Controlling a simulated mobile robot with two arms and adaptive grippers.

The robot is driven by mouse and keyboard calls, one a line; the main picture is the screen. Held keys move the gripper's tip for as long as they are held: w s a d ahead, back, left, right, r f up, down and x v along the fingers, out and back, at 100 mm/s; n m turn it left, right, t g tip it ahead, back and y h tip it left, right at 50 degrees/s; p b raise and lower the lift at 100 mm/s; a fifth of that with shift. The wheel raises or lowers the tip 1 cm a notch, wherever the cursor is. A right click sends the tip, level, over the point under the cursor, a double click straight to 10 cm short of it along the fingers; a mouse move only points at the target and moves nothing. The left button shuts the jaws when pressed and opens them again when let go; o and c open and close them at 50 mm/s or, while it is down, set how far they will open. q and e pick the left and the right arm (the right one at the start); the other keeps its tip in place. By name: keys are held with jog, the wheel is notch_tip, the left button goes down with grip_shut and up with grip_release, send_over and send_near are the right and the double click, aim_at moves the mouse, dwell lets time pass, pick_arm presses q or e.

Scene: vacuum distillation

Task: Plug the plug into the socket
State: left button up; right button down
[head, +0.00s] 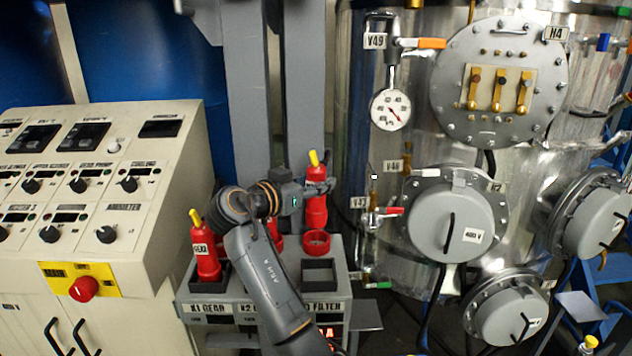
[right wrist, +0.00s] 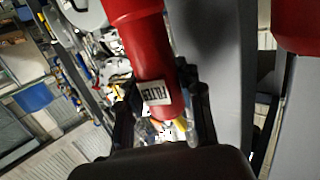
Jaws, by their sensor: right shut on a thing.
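A red plug (head: 316,212) with a yellow tip stands roughly upright in the head view, above the grey socket box (head: 345,300). My right gripper (head: 316,186) is shut on its upper part. In the right wrist view the plug (right wrist: 140,45) lies between the fingers of my right gripper (right wrist: 162,110), and its white label seems to read "FILTER". My left gripper is not in view.
Another red plug (head: 207,262) stands in the box's left square holder. A red part behind my arm is mostly hidden. A control panel (head: 90,190) with a red knob (head: 83,289) is at left. A metal tank (head: 400,240) with valves and a gauge (head: 390,109) is at right.

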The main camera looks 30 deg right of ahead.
aim_at(311, 212)
notch_tip(311, 212, down, 2)
jog(key=shift+f+b, duration=0.25)
jog(key=shift+b, duration=0.5)
jog(key=shift+f, duration=0.1)
jog(key=shift+b, duration=0.8)
dwell(1.0)
jog(key=shift+f, duration=0.15)
jog(key=shift+f+b, duration=0.35)
jog(key=shift+b, duration=0.1)
jog(key=shift+f+b, duration=1.4)
jog(key=shift+f, duration=0.15)
jog(key=c, duration=0.8)
grip_release()
